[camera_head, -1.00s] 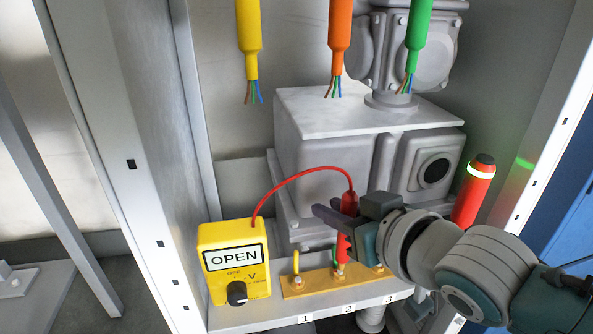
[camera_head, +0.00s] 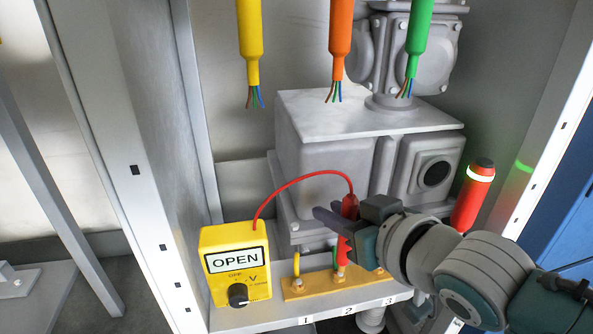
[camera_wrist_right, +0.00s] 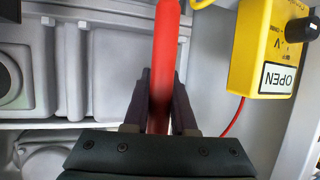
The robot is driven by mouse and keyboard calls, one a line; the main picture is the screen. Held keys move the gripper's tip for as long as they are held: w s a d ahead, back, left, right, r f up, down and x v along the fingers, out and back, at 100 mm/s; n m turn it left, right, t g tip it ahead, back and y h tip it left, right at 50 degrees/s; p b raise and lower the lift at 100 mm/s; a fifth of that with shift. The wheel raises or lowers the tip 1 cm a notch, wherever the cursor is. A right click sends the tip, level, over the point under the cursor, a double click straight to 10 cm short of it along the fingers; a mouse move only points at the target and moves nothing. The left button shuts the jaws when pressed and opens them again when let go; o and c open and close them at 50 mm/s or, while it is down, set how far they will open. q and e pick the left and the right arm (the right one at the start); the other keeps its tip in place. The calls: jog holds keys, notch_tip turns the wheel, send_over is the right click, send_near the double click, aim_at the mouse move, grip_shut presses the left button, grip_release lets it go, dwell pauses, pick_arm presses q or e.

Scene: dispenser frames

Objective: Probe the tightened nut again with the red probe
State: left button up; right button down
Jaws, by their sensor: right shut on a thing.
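My right gripper (camera_head: 347,224) is shut on the red probe (camera_head: 343,250), which also shows between the fingers in the right wrist view (camera_wrist_right: 166,50). The probe points down at the middle nut (camera_head: 338,274) on the brass strip (camera_head: 308,287), above label 2. Its tip is close to the nut; I cannot tell whether they touch. A red lead runs from the probe to the yellow meter (camera_head: 234,262), whose display reads OPEN. The meter also shows in the right wrist view (camera_wrist_right: 262,50). My left gripper is not in view.
Yellow (camera_head: 250,45), orange (camera_head: 340,40) and green (camera_head: 418,40) cables with bare wire ends hang above. A grey housing (camera_head: 330,150) stands behind the strip. A red beacon (camera_head: 472,200) with a lit band stands at right. Cabinet walls close in both sides.

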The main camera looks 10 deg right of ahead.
dwell(0.4)
jog(key=shift+f, duration=0.2)
jog(key=shift+f, duration=0.1)
dwell(0.8)
notch_tip(320, 180, up, 5)
jog(key=p, duration=0.5)
dwell(0.9)
dwell(0.6)
